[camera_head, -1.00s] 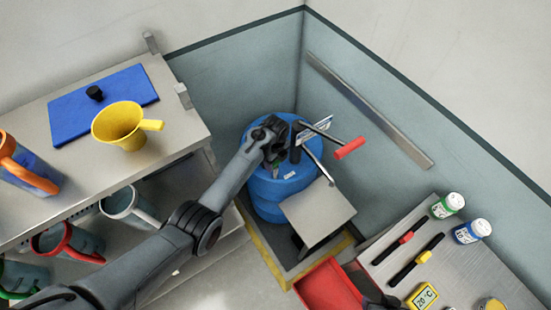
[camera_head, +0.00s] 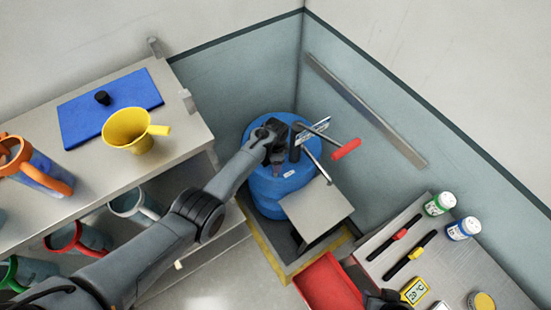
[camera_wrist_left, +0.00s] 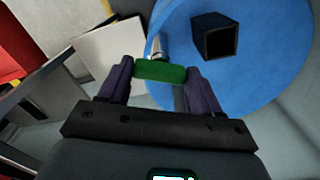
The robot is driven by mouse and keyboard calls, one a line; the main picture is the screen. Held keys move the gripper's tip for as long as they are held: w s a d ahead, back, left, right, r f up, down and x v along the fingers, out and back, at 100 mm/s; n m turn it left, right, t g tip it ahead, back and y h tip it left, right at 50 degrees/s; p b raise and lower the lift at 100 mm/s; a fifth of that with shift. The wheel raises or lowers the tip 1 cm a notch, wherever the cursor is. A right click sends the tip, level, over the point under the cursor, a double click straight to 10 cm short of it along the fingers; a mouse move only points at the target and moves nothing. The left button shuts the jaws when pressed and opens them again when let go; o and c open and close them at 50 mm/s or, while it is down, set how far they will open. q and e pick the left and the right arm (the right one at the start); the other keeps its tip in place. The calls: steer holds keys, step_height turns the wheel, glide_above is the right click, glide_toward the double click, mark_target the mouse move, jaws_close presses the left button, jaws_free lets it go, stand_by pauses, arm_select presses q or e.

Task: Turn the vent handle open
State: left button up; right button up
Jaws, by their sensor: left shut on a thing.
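A blue drum (camera_head: 268,195) stands in the corner, and its top also shows in the left wrist view (camera_wrist_left: 262,75). A short green vent handle (camera_wrist_left: 160,72) on a metal stem sits at the drum's top. My left gripper (camera_head: 274,157) is over the left part of the drum top. In the left wrist view its two fingers (camera_wrist_left: 159,78) are shut on the green handle, one at each end. In the head view the gripper hides the handle. My right gripper is not clearly in view.
A grey plate (camera_head: 316,210) stands in front of the drum.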

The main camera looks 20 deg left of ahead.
arm_select(q)
steer(key=n, duration=0.4)
steer(key=shift+n+p, duration=0.3)
steer(key=shift+n, duration=0.1)
stand_by(0.4)
steer(key=o, duration=1.1)
steer(key=shift+c, duration=0.2)
steer(key=shift+r+p, duration=0.3)
steer(key=shift+r, duration=0.2)
step_height(320, 180, up, 10)
steer(key=p, duration=0.2)
